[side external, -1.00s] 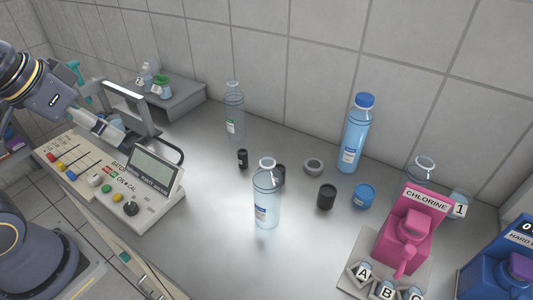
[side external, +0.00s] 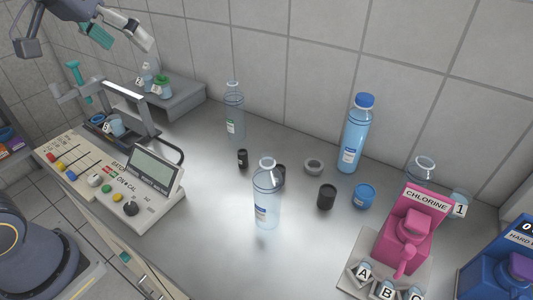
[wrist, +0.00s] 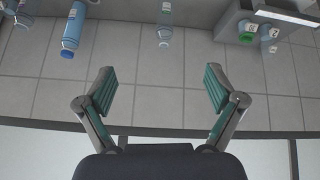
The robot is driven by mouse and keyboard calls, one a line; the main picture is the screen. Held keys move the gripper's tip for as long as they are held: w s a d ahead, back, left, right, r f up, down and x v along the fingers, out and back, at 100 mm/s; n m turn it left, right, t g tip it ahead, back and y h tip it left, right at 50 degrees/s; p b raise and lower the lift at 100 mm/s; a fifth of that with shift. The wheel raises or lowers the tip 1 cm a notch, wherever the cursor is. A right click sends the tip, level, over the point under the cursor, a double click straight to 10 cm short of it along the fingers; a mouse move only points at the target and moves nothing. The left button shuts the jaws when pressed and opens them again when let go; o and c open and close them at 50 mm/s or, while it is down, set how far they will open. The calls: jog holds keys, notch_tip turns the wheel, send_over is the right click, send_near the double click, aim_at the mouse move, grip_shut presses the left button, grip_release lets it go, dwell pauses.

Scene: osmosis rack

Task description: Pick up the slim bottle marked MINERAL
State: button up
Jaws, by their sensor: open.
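A slim clear bottle with a green label (side external: 234,115) stands upright near the back wall. A clear bottle with a blue label (side external: 266,200) stands at the middle of the bench. A blue bottle with a blue cap (side external: 354,135) stands at the back right. I cannot read the word MINERAL on any label. The green-labelled bottle (wrist: 165,24) and the blue bottle (wrist: 74,28) also show at the top of the wrist view. My gripper (side external: 125,31) is open and empty, high at the upper left, well apart from all the bottles; its fingers (wrist: 158,80) show spread.
A control box with a screen (side external: 154,171) and a metal frame holding a small jar (side external: 115,126) stand at left. Black and blue lids lie among the bottles. A pink CHLORINE dispenser (side external: 408,235) stands at right.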

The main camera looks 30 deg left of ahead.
jog(key=w+a+r, duration=0.1)
jog(key=w+r, duration=0.1)
jog(key=w, duration=0.9)
jog(key=n+g, duration=0.1)
jog(key=g, duration=0.1)
send_over(230, 79)
jog(key=s, duration=0.5)
notch_tip(230, 79, down, 8)
jog(key=shift+g+y, duration=0.4)
jog(key=x, duration=0.9)
jog(key=d+x, duration=0.1)
jog(key=x, duration=0.4)
jog(key=shift+d+f, duration=0.15)
jog(key=shift+f, duration=0.25)
jog(key=x, duration=0.5)
jog(key=shift+w+f, duration=0.1)
jog(key=shift+f, duration=0.2)
jog(key=shift+c, duration=0.3)
jog(key=c, duration=0.9)
jog(key=shift+r, duration=0.1)
